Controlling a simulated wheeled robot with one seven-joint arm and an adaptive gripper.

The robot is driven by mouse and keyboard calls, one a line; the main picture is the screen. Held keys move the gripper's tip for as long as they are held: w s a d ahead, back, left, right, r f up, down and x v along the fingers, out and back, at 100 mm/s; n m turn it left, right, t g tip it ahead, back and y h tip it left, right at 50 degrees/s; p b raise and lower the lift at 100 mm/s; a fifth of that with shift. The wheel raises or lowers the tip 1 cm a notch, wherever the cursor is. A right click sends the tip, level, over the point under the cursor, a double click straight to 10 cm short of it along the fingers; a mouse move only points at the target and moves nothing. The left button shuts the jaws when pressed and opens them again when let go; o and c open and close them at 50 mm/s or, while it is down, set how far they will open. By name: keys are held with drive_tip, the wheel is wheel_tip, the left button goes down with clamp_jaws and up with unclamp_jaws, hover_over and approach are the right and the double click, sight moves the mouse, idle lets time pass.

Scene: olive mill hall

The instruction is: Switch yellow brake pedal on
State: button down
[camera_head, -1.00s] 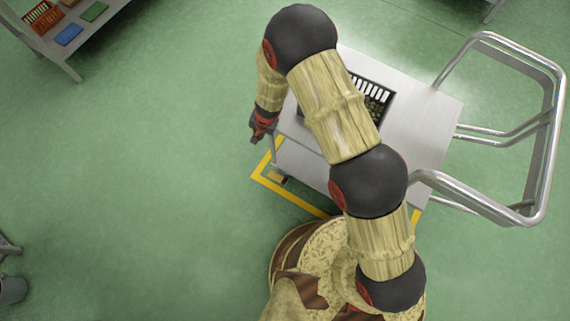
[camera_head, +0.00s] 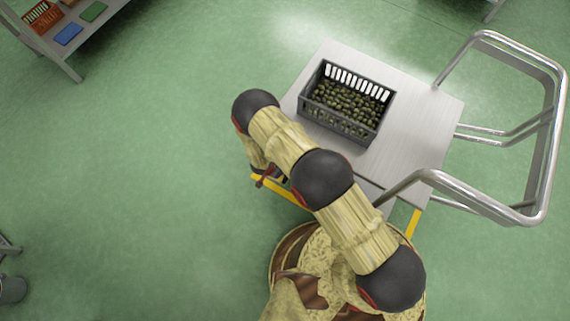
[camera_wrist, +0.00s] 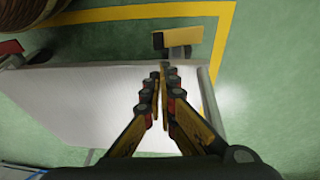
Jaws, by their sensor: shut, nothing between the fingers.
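I cannot tell the height gap. In the head view my gripper (camera_head: 263,177) is beside the cart's lower left corner.
The steel cart (camera_head: 425,120) carries a dark crate (camera_head: 313,108) of olives and has a tubular handle (camera_head: 547,150) at right. A yellow floor line (camera_wrist: 225,40) runs around the cart. A shelf unit (camera_head: 72,70) stands at upper left.

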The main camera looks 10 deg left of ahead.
drive_tip(key=b+x, duration=0.1)
drive_tip(key=x, duration=0.3)
drive_tip(key=b+x, duration=0.2)
drive_tip(key=x, duration=0.2)
drive_tip(key=s+b+x, duration=0.1)
drive_tip(key=b+x, duration=0.1)
drive_tip(key=x, duration=0.2)
drive_tip(key=shift+w+f, duration=0.15)
drive_tip(key=shift+f, duration=0.3)
drive_tip(key=shift+d+f+b, duration=0.2)
drive_tip(key=shift+f+b, duration=0.25)
drive_tip(key=shift+f, duration=0.05)
drive_tip(key=shift+d+p, duration=0.15)
drive_tip(key=shift+p, duration=0.55)
drive_tip(key=shift+s+d+f+t+y+p, duration=0.2)
drive_tip(key=shift+y+p, duration=0.3)
drive_tip(key=shift+p, duration=0.55)
drive_tip(key=shift+s+d+f+t+y+p, duration=0.1)
drive_tip(key=shift+d+f+t+y+p, duration=0.3)
drive_tip(key=shift+p, duration=0.65)
drive_tip(key=shift+s+d+f+m+y, duration=0.15)
drive_tip(key=shift+d+f+y, duration=0.15)
drive_tip(key=shift+f, duration=0.2)
drive_tip(key=shift+s+d+f+m+y, duration=0.15)
drive_tip(key=shift+d+f+y, duration=0.1)
drive_tip(key=shift+f, duration=0.2)
